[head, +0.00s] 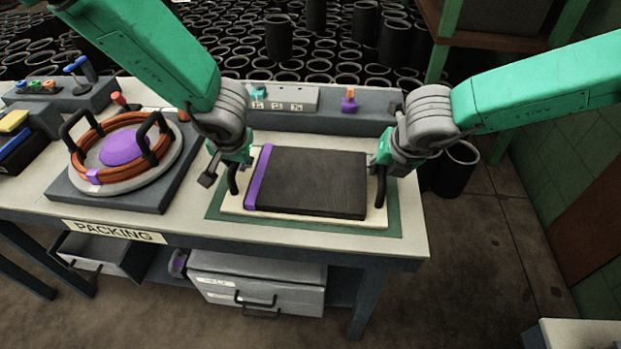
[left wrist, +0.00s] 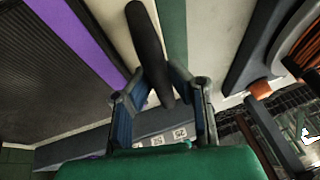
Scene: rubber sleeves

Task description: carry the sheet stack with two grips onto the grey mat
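The sheet stack (head: 310,182) is a flat dark pile with a purple strip along its left edge. It lies on a cream board (head: 300,217) with a black upright handle at each end, over a green rectangle (head: 395,222) on the bench. My left gripper (head: 236,168) is at the left handle; in the left wrist view its fingers (left wrist: 157,70) close in on both sides of that black handle (left wrist: 146,30). My right gripper (head: 382,164) is at the right handle (head: 381,188); its fingertips are too small to judge.
A round tray with orange coils and a purple disc (head: 122,148) stands on a dark grey slab (head: 112,198) at the left. A grey console (head: 325,118) runs along the bench's back. An open drawer (head: 100,255) hangs below. Black sleeves fill the background.

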